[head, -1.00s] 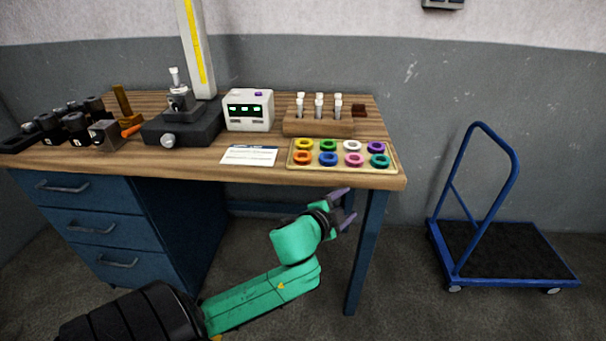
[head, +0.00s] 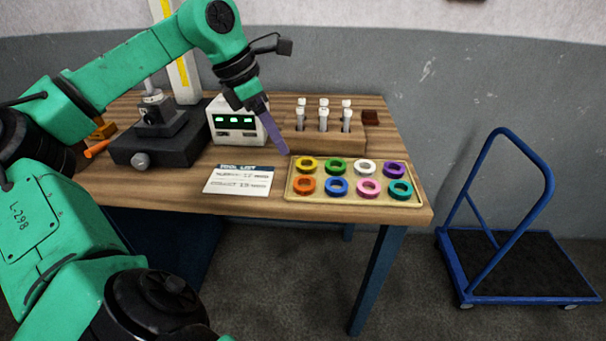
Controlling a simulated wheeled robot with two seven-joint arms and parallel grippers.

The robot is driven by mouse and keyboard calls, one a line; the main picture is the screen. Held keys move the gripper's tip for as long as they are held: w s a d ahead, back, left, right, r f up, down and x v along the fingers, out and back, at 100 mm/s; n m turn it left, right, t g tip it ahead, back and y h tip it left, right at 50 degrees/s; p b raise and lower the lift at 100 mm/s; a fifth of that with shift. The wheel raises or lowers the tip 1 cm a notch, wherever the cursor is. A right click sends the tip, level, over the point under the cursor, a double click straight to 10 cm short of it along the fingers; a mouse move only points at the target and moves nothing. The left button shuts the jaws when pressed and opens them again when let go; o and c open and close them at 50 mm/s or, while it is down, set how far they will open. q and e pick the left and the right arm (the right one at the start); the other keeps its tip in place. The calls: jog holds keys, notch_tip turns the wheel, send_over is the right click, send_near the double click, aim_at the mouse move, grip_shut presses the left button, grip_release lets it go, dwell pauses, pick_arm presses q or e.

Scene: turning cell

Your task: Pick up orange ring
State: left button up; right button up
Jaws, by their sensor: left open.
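The orange ring (head: 304,184) lies in the front left spot of a shallow tan tray (head: 350,199) on the wooden bench. The yellow ring (head: 307,164) is behind it and the blue ring (head: 337,186) is to its right. My left gripper (head: 281,150) points down above the bench, behind and left of the tray, apart from the orange ring. It is open and empty; its purple fingers overlap in this view. My right gripper is not in view.
Green, white, purple, pink and teal rings share the tray. A wooden rack (head: 350,142) with white-topped pieces stands behind it. A white display box (head: 232,124) is beside my fingers. A paper card (head: 238,180) lies left of the tray. A blue cart (head: 520,262) stands right.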

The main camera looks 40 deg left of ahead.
aim_at(303, 176)
pick_arm(q)
jog(key=d+f, duration=0.1)
jog(key=f, duration=0.2)
jog(key=w+d+f, duration=0.1)
jog(key=f, duration=0.1)
jog(key=shift+w+d+f, duration=0.1)
jog(key=shift+d+f, duration=0.05)
jog(key=shift+d, duration=0.2)
jog(key=p+x, duration=0.1)
jog(key=x, duration=0.2)
jog(key=p+x, duration=0.1)
jog(key=x, duration=0.2)
jog(key=shift+w, duration=0.3)
jog(key=shift+w+f, duration=0.1)
jog(key=shift+f, duration=0.05)
jog(key=c, duration=0.9)
jog(key=shift+c, duration=0.3)
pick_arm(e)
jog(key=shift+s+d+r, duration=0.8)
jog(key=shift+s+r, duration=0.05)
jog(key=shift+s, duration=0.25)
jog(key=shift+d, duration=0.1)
